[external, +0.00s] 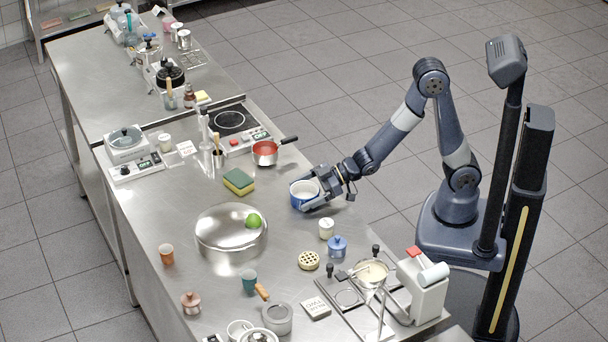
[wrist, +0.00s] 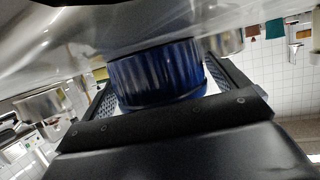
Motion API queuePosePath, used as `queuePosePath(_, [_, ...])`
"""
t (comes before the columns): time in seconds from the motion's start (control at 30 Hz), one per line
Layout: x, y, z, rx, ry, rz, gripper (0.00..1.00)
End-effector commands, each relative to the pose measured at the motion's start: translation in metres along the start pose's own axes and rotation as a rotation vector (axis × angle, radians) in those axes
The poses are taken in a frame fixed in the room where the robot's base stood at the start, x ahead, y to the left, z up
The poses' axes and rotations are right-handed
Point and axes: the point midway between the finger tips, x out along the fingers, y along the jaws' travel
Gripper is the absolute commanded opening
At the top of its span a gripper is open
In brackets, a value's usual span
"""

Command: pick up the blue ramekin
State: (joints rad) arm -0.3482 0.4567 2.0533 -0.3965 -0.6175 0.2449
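The blue ramekin (external: 304,196) stands upright on the steel counter, with a pale inside. My gripper (external: 320,188) reaches it from the right, low over the counter, with its fingers around the ramekin. In the wrist view, the ribbed blue side of the ramekin (wrist: 158,75) fills the space between the two fingers of my gripper (wrist: 160,85). The fingers lie along both sides of it, very close. I cannot tell whether they press on it. No clear gap shows between the ramekin and the counter.
A red saucepan (external: 265,153) is behind the ramekin, and a sponge (external: 239,182) lies left of it. A large steel pot (external: 231,240) with a lime (external: 254,221) is at front left. A white jar (external: 326,229) and a blue lidded pot (external: 337,246) stand just in front.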

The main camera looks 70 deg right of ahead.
Motion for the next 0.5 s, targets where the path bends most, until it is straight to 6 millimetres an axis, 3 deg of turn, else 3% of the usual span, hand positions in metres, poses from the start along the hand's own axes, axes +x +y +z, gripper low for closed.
queuePosePath(0.5, [-0.0003, 0.0001, -0.0004, 0.0, 0.001, 0.0, 0.53])
